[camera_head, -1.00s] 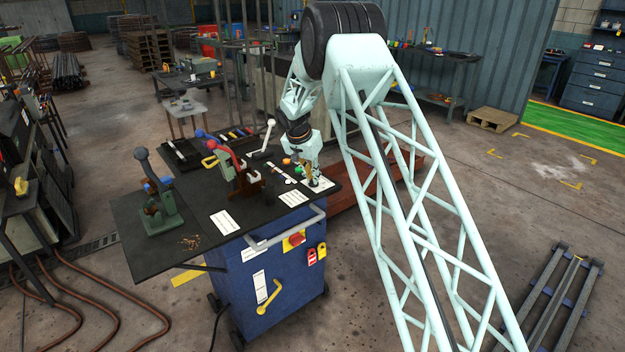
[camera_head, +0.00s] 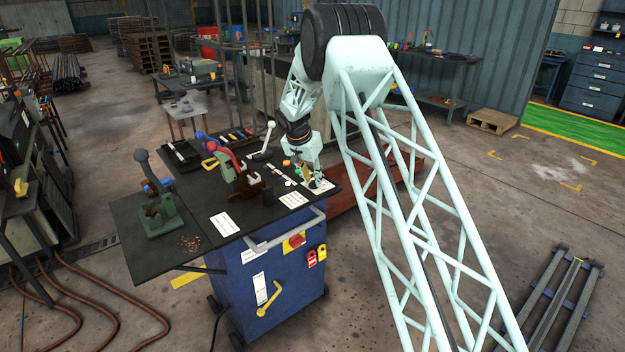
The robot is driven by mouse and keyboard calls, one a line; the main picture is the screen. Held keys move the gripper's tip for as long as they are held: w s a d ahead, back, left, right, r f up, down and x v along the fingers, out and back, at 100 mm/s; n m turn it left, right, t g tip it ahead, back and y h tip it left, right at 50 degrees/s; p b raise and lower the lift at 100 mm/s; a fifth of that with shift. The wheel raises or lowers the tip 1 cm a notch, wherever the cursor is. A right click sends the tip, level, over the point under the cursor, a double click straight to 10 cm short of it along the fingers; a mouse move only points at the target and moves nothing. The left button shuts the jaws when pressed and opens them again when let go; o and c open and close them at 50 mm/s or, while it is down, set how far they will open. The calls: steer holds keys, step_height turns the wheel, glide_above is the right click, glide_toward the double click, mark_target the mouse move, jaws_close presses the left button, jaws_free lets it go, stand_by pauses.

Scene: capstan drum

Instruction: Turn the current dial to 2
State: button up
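My gripper (camera_head: 312,180) points down over the right end of the dark bench top (camera_head: 180,245), at a white panel plate (camera_head: 319,188). The dial and its numbers cannot be made out; the gripper and the small scale hide them. The fingers are close to the plate, and I cannot tell whether they are touching anything or how far apart they are.
Left of my gripper stand small orange and green knobs (camera_head: 287,163), a white-knobbed lever (camera_head: 269,135) and a red-handled lever tool (camera_head: 230,165). A green lever press (camera_head: 160,205) stands at the left. The blue cabinet (camera_head: 275,275) carries a red switch (camera_head: 294,242) and yellow crank (camera_head: 269,298).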

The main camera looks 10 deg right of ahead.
steer(key=v, duration=1.2)
stand_by(0.5)
steer(key=s+d+r+n, duration=0.1)
steer(key=s+d+r, duration=0.1)
steer(key=s+r, duration=0.85)
steer(key=s+d+r+n+y, duration=0.1)
steer(key=s+r+n, duration=0.1)
steer(key=s+r, duration=0.8)
steer(key=s+d+r+n, duration=0.15)
steer(key=s+r, duration=0.35)
steer(key=s, duration=0.9)
steer(key=s+f+n+y, duration=0.1)
steer(key=s+n, duration=0.2)
steer(key=s, duration=3.8)
steer(key=shift+a+f+t+y, duration=0.3)
steer(key=shift+a+f+y, duration=0.05)
steer(key=shift+y, duration=0.05)
